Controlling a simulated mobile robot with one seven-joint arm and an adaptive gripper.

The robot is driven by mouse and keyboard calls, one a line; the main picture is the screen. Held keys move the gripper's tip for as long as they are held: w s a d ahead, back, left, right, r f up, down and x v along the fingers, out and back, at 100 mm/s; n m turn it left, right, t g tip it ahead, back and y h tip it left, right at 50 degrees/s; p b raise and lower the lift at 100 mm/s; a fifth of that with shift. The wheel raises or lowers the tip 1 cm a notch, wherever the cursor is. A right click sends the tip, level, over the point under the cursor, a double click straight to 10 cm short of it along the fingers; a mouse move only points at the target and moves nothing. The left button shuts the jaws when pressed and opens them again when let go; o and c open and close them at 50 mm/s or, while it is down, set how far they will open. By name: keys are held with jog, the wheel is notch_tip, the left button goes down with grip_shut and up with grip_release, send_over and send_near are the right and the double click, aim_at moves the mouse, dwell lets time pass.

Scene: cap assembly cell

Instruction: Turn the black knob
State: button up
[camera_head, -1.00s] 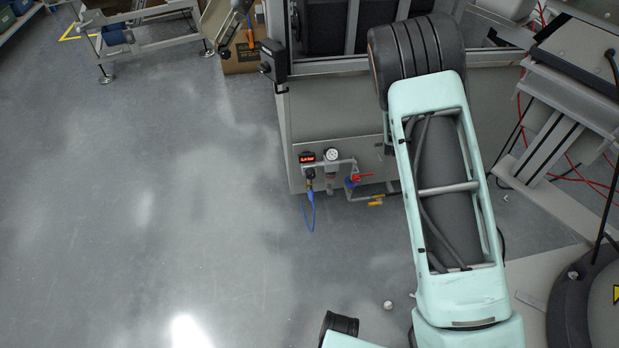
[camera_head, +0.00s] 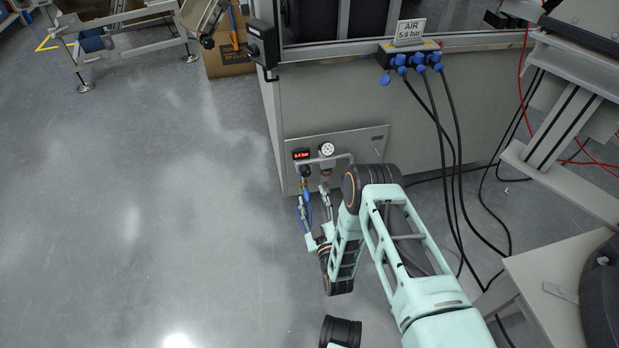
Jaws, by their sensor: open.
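The small black knob (camera_head: 305,171) sits under a red-lit display (camera_head: 301,155) on the lower left of the grey cabinet's panel. It is small in this view, and its angle cannot be told. My gripper (camera_head: 314,196) is in front of the panel, just below the knob, with its fingers spread and nothing seen between them. The fingers look apart from the knob, though the depth gap is hard to judge. A blue hose hangs below the knob and partly overlaps the gripper.
A round white gauge (camera_head: 327,149) and piping are right of the knob. My arm covers the panel's lower right. An air manifold (camera_head: 408,58) with blue fittings and an "AIR 5.6 bar" sign has black hoses hanging right of my arm. The floor at left is clear.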

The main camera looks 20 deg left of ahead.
aim_at(306, 174)
jog(key=b+x, duration=0.3)
jog(key=x, duration=0.7)
jog(key=shift+r, duration=0.1)
jog(key=shift+d, duration=0.1)
jog(key=c, duration=1.1)
jog(key=shift+c, duration=0.2)
